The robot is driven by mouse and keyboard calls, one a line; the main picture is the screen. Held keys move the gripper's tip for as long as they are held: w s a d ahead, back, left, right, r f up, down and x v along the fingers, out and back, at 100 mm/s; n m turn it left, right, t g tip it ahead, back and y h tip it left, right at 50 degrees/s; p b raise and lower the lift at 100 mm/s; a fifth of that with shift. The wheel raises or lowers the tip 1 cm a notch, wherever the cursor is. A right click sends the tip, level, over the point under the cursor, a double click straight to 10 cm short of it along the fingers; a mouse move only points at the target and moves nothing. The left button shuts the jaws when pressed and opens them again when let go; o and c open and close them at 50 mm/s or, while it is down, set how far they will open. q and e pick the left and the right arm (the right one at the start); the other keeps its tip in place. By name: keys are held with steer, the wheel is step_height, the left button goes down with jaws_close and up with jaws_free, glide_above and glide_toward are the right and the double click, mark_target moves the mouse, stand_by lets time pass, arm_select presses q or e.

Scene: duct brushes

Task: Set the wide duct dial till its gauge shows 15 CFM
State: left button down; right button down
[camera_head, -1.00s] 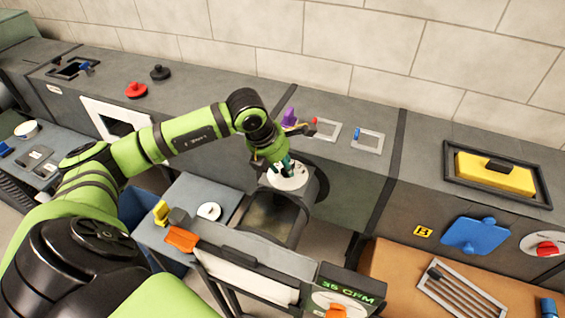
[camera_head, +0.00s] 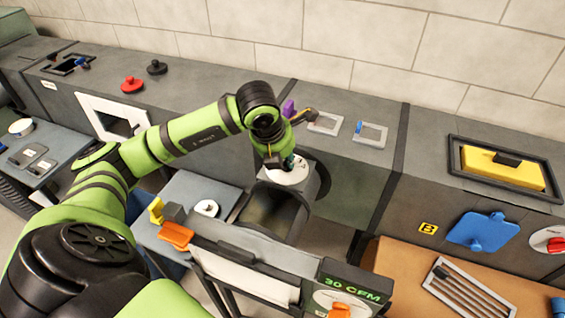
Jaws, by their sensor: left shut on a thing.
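The white round dial (camera_head: 292,177) sits on top of the duct with the wide open mouth (camera_head: 272,215). My left gripper (camera_head: 282,163) points down over this dial and is shut on its teal knob, which the fingers partly hide. The gauge (camera_head: 351,281) at the bottom right shows 30 CFM in green. Below the gauge is a white plate with an orange knob (camera_head: 340,311), cut off by the frame edge. My right gripper is out of view.
A grey side table (camera_head: 193,189) holds a white roll (camera_head: 206,208) and yellow and orange pieces. A purple piece (camera_head: 289,108) and small framed slots (camera_head: 324,123) lie behind my gripper. A yellow block (camera_head: 497,170) sits in a black frame at right.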

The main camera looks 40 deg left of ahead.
arm_select(q)
steer(key=shift+d+n+y+b, duration=0.15)
steer(key=shift+n+y+b, duration=0.2)
steer(key=shift+n, duration=0.45)
steer(key=c, duration=1.1)
jaws_free()
steer(key=shift+c, duration=0.2)
steer(key=shift+r, duration=0.1)
steer(key=v, duration=1.2)
steer(key=shift+w, duration=0.1)
